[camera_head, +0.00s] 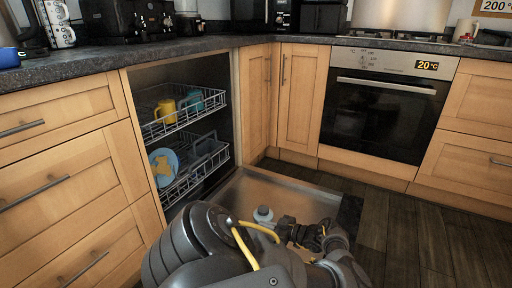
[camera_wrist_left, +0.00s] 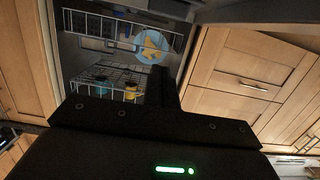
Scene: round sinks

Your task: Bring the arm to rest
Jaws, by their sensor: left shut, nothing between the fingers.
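My left arm comes in from the bottom of the head view, with a yellow cable along it. Its dark gripper (camera_head: 286,226) is above the lowered dishwasher door (camera_head: 262,186), small and partly hard to make out. In the left wrist view the black gripper (camera_wrist_left: 160,74) shows its fingers together, with nothing between them. It points toward the open dishwasher, apart from the racks. My right gripper is not in view.
The dishwasher's upper rack (camera_head: 182,118) holds a yellow mug (camera_head: 167,111) and a blue cup (camera_head: 194,99). The lower rack (camera_head: 190,172) holds a blue and yellow plate (camera_head: 164,166). An oven (camera_head: 382,100) stands at the right. Dark floor (camera_head: 430,235) is clear there.

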